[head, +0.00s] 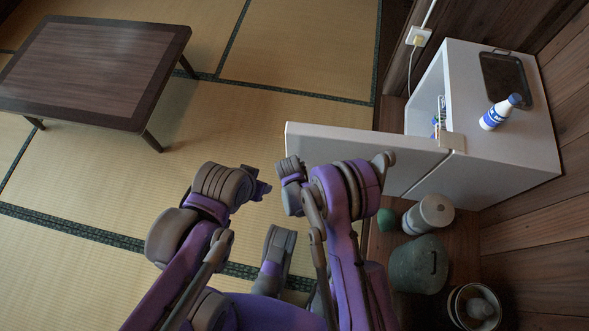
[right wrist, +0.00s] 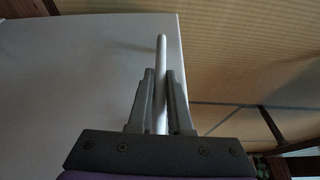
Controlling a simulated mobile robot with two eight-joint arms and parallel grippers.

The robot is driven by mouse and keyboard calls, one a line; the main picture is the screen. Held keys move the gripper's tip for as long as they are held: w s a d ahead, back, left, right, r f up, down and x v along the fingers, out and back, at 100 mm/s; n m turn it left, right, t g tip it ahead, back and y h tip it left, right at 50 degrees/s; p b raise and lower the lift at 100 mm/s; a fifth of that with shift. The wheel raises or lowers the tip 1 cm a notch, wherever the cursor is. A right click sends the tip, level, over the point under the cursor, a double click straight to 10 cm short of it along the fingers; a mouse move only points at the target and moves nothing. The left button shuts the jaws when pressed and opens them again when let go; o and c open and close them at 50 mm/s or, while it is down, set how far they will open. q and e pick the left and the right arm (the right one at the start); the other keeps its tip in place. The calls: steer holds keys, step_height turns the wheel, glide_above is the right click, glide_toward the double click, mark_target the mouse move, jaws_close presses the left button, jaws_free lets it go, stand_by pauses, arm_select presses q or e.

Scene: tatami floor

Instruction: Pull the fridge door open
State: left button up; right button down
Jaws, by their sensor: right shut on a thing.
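The white fridge (head: 500,150) stands at the right, its door (head: 350,150) swung open and reaching out to the left. A gap into the interior shows behind the door, with items on the inside. My right gripper is shut on the door's handle (right wrist: 162,50), a thin grey bar near the door's free edge. In the right wrist view, the fingers of my right gripper (right wrist: 160,76) lie on either side of the bar. My left gripper (head: 262,190) is apart from the door, to its left; its jaws are too unclear to read.
A low wooden table (head: 95,70) stands on the tatami at the upper left. A dark tray (head: 506,80) and a white-and-blue bottle (head: 499,113) are on the fridge top. Jars and pots, including a green-grey pot (head: 418,264), stand below the door. Tatami left of the door is clear.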

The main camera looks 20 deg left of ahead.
steer(key=shift+d, duration=0.15)
steer(key=c, duration=0.8)
jaws_free()
steer(key=shift+c, duration=0.2)
steer(key=p+v, duration=0.2)
steer(key=v, duration=0.8)
steer(key=shift+r+p, duration=0.4)
steer(key=shift+s, duration=0.1)
